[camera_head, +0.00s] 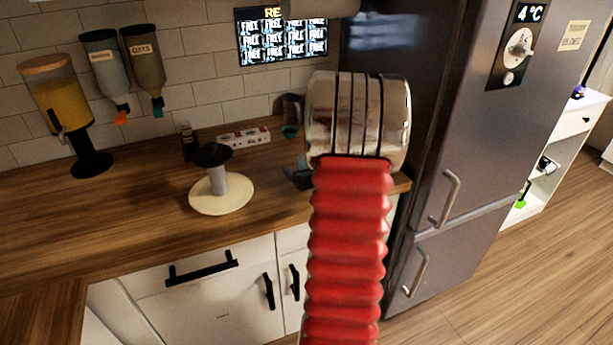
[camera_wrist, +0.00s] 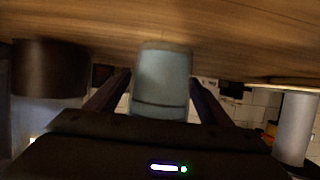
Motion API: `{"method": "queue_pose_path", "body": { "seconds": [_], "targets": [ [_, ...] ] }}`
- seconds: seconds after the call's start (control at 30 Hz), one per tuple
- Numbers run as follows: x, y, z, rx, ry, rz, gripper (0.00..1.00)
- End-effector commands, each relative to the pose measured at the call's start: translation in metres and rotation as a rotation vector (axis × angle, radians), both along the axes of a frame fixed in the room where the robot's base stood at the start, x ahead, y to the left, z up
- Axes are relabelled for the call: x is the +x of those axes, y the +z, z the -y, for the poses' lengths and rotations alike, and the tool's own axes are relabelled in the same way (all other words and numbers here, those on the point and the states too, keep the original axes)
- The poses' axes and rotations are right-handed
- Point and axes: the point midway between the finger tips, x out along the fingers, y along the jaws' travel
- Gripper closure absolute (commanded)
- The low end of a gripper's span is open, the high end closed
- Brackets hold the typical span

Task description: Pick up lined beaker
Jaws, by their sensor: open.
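In the wrist view, a pale blue-grey cylinder with a dark line around it, likely the lined beaker (camera_wrist: 163,85), stands against the wooden counter. The picture is upside down, and my gripper's body hides part of the cylinder. My gripper (camera_wrist: 160,78) is open, with one dark finger on each side of it. A narrow gap shows on both sides; I cannot tell how deep it sits between the fingers. In the head view my arm hides the beaker; only a dark bit of my gripper shows left of the arm.
A dark round vessel (camera_wrist: 48,68) stands beside the beaker in the wrist view. A stand with a grey post and round cream base (camera_head: 233,193) is on the counter (camera_head: 140,222), left of my arm. A juice dispenser (camera_head: 60,105) stands further left. The fridge (camera_head: 450,130) is at right.

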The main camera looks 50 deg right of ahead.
Motion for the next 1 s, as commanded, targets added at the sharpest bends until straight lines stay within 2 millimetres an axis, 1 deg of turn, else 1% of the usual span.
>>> {"method": "queue_pose_path", "body": {
  "seconds": [0.53,1.0],
  "targets": [
    [0.0008,0.0,0.0001,0.0,0.0,0.0,0.26],
    [0.001,0.0,-0.0001,0.0,0.001,0.0,0.59]
  ]
}}
